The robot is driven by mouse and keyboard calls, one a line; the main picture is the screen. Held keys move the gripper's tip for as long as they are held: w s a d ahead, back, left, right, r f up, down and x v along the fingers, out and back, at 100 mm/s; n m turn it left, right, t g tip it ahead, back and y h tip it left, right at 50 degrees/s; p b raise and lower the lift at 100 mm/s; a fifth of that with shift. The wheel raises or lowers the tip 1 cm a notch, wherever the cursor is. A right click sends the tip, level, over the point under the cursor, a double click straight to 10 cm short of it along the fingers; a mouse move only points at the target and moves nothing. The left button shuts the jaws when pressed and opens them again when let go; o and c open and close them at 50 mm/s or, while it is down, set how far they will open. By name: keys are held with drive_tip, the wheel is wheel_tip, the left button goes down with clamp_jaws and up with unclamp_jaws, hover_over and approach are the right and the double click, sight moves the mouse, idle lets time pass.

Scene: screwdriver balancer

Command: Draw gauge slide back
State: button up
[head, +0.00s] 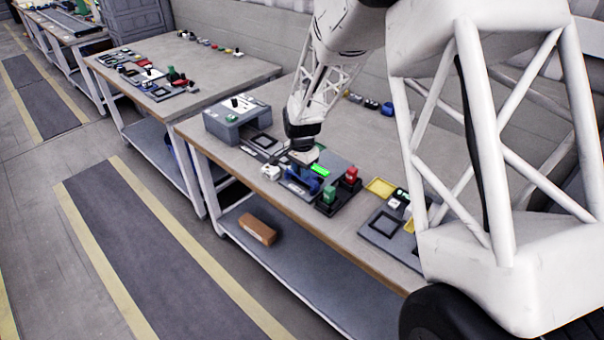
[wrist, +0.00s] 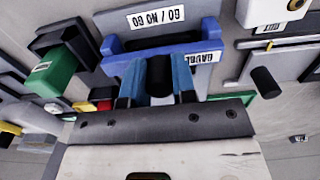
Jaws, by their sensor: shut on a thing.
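The blue gauge (wrist: 205,52) fills the upper middle of the wrist view, with a "GO / NO GO" label above it and a "GAUGE" label on its front. In the head view the blue gauge (head: 300,186) sits on the bench under my gripper (head: 303,160). In the wrist view my gripper (wrist: 157,72) has its two blue-grey fingers on either side of a dark round knob (wrist: 160,76) at the gauge's front. It is shut on this knob, which I take to be the slide's handle. The rest of the slide is hidden by the fingers and gauge body.
A green block (head: 329,194) and a red block (head: 351,174) stand in dark holders just right of the gauge. A small white block (head: 270,172) lies at its left. A grey fixture (head: 236,115) stands farther left. A yellow tray (head: 381,187) lies to the right.

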drive_tip(key=shift+f, duration=0.15)
drive_tip(key=shift+c, duration=0.9)
drive_tip(key=shift+d, duration=0.1)
drive_tip(key=shift+w+d+f, duration=0.15)
drive_tip(key=shift+w+d, duration=5.4)
drive_tip(key=shift+w, duration=0.05)
drive_tip(key=o, duration=0.9)
drive_tip(key=shift+o, duration=0.5)
drive_tip(key=shift+d, duration=0.1)
